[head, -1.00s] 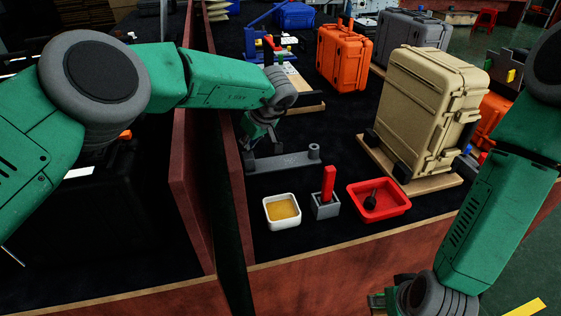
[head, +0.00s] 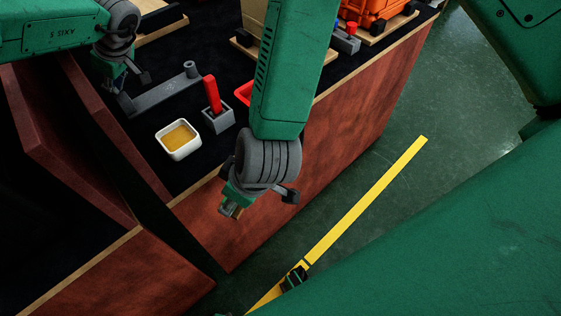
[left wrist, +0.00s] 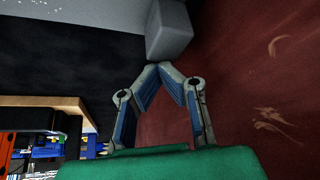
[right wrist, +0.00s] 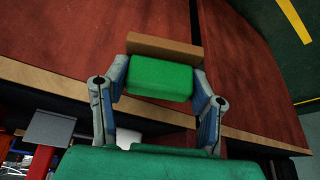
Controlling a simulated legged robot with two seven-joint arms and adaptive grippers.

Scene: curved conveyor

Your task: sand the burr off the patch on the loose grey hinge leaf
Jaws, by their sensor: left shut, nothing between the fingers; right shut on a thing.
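The grey hinge leaf (head: 158,94) lies on the black bench top, with a round knuckle at its right end. My left gripper (head: 118,88) is at the leaf's left end. In the left wrist view its fingertips (left wrist: 160,68) meet, with a grey block-like end (left wrist: 170,32) just beyond them, probably the leaf; contact is unclear. My right gripper (head: 231,203) hangs before the bench front, shut on a green block with a brown face (right wrist: 160,78), which looks like a sanding block. I cannot make out the patch or burr.
A white dish of yellowish material (head: 161,142) stands near the bench edge. Behind it is a grey holder (head: 218,121) with a red upright piece (head: 211,92). A red tray (head: 242,91) is mostly hidden by my right arm. The wooden bench front (head: 330,150) borders open floor.

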